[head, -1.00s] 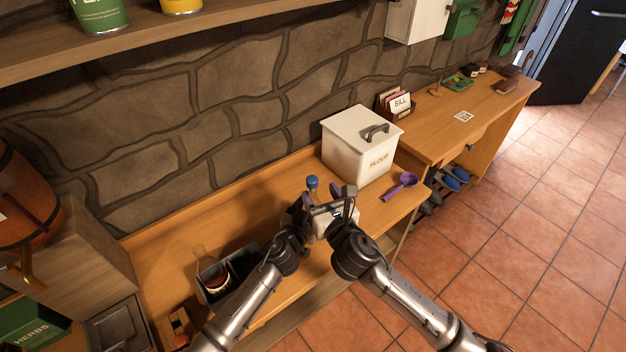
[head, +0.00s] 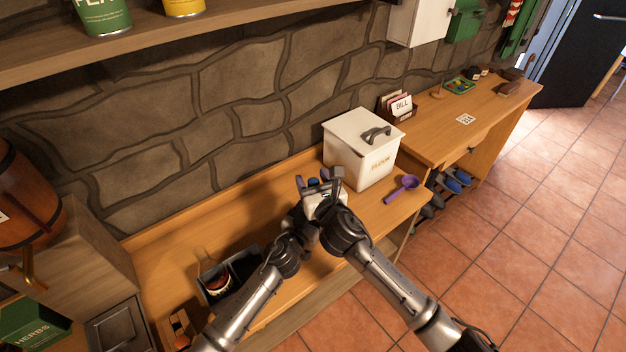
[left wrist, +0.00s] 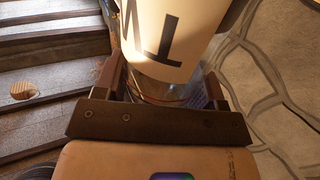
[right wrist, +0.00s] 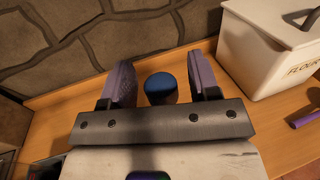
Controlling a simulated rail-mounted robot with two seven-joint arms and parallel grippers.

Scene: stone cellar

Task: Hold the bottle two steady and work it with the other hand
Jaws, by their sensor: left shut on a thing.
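Bottle two, with a pale label and dark lettering (left wrist: 165,38), stands between the fingers of my left gripper (left wrist: 163,88) in the left wrist view. The left gripper is shut on it. In the head view my arms hide most of the bottle. Its blue cap (right wrist: 160,88) shows in the right wrist view, between the two purple finger pads of my right gripper (right wrist: 162,82). The right gripper is open, with a gap on each side of the cap. In the head view the right gripper (head: 318,183) is above the bench, with the cap (head: 313,182) just visible.
A white flour bin (head: 352,152) stands close to the right of the grippers, with a purple scoop (head: 403,189) beside it. A dark open box (head: 212,292) holding a bottle is at the left. The stone wall (head: 235,115) rises behind the bench.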

